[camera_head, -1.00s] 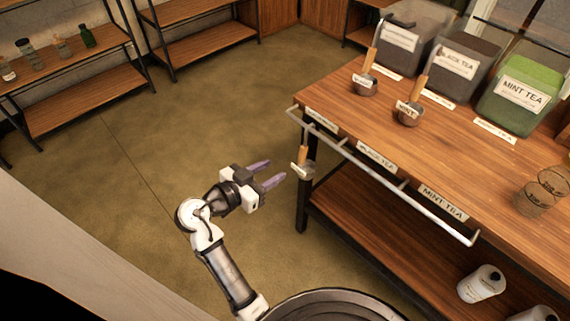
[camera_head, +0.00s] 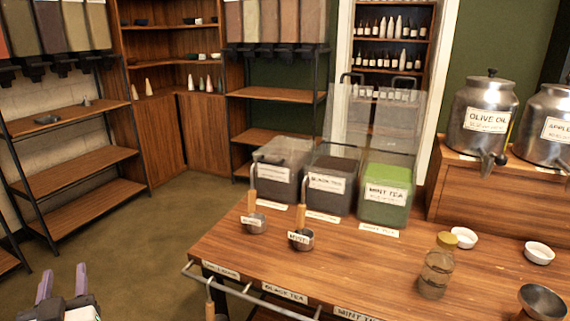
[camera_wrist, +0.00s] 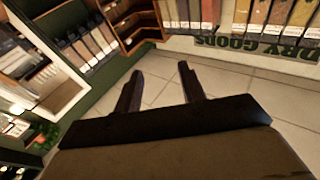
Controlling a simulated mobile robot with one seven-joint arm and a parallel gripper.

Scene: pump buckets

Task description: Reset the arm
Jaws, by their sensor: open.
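My gripper (camera_head: 64,284) shows at the lower left edge of the head view, with its two purple fingers apart and nothing between them. It is over the floor, left of the wooden table and clear of it. In the wrist view my gripper (camera_wrist: 160,90) has both dark fingers spread, with only floor tiles seen between them. Most of my arm is out of the head view.
The wooden table (camera_head: 380,255) holds tea bins such as the mint tea bin (camera_head: 386,195), two scoops, a jar (camera_head: 436,268) and small bowls. A front rail (camera_head: 240,293) carries a hanging scoop (camera_head: 210,305). Open floor (camera_head: 150,225) lies left of the table.

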